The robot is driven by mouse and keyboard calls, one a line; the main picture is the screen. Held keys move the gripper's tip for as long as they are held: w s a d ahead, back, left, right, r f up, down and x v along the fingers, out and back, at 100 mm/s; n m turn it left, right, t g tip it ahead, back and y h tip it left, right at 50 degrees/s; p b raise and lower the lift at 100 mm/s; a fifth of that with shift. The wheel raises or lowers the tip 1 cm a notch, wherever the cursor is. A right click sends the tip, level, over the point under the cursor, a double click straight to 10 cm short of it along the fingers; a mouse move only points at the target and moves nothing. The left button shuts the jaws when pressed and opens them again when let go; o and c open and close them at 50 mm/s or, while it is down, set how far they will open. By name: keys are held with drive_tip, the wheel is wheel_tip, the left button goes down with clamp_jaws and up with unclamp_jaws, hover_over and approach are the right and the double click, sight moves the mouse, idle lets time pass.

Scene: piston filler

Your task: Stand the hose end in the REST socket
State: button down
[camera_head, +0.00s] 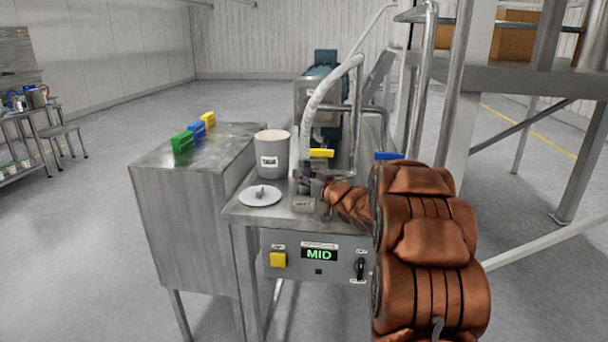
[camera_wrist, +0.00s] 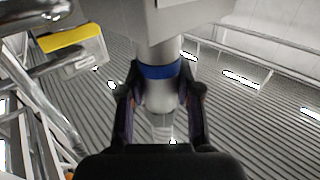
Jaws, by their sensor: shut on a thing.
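A pale, thick hose (camera_head: 312,105) arches down from the machine to my gripper (camera_head: 308,182) in the head view. In the wrist view my gripper (camera_wrist: 160,105) is shut around the pale hose end (camera_wrist: 160,92), just below a blue band (camera_wrist: 158,71). The hose end looks roughly upright. A small labelled block (camera_head: 303,204), apparently the REST socket, is at the table's front edge, just below my gripper in the picture. Its opening is not clearly visible, and I cannot tell whether the hose end touches it.
A grey tub (camera_head: 272,158) and a white lid with a knob (camera_head: 261,195) stand left of my gripper. Yellow (camera_head: 321,153) and blue (camera_head: 389,156) handles are behind it. A control box (camera_head: 318,257) reading MID hangs below the steel table. Coloured blocks (camera_head: 183,142) sit on the left cabinet.

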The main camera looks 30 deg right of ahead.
drive_tip(key=shift+f, duration=0.2)
drive_tip(key=c, duration=0.7)
unclamp_jaws()
drive_tip(key=shift+f, duration=0.2)
drive_tip(key=shift+c, duration=0.2)
drive_tip(key=shift+f, duration=0.1)
drive_tip(key=shift+r+p, duration=4.35)
drive_tip(key=shift+r, duration=1.2)
drive_tip(key=shift+r+p, duration=0.35)
drive_tip(key=shift+r, duration=0.95)
